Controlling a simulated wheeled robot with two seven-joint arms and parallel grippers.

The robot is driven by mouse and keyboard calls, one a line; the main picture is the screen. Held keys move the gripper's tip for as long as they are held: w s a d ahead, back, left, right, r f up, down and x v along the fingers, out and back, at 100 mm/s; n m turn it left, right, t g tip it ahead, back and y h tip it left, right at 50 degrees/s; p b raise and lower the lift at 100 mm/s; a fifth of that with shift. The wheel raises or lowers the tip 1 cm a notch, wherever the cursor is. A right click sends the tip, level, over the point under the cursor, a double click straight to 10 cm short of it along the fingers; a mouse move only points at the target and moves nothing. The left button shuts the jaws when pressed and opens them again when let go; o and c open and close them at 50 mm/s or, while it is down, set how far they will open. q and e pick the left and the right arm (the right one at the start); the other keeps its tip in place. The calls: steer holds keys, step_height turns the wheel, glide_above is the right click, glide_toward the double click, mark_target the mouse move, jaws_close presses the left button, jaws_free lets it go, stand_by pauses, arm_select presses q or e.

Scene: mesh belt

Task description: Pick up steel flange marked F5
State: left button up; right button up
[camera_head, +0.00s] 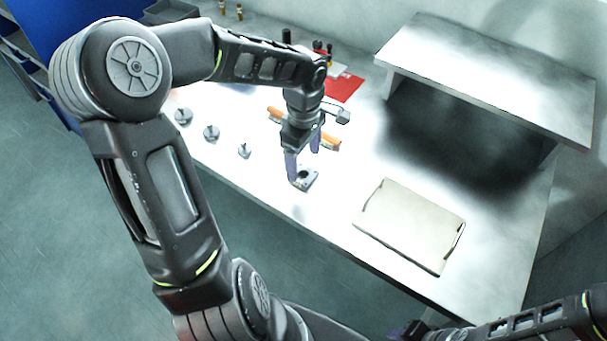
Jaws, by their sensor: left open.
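My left gripper (303,165) is open and points down over the work table. Just below its fingers is a small square grey metal piece (309,183) with a dark round opening, partly hidden by a finger. It looks like a flange, but contact cannot be told. Three more small grey metal pieces, (183,117) (211,133) (244,151), stand in a row to the left on the table. No F5 marking is readable on any piece. My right gripper (408,332) shows only partly at the bottom edge, and its fingers are unclear.
An orange bar (332,143) lies behind my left gripper. A red sheet (344,88) and small dark items lie farther back. A beige tray (411,223) lies to the right. A raised metal shelf (490,70) stands at the back right. The table (262,180) is bare near its front edge.

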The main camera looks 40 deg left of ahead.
mark_target(304, 177)
arm_select(q)
step_height(304, 177, down, 5)
steer(key=shift+r+p, duration=0.15)
steer(key=shift+p, duration=0.35)
steer(key=shift+c, duration=0.3)
jaws_close()
stand_by(0.6)
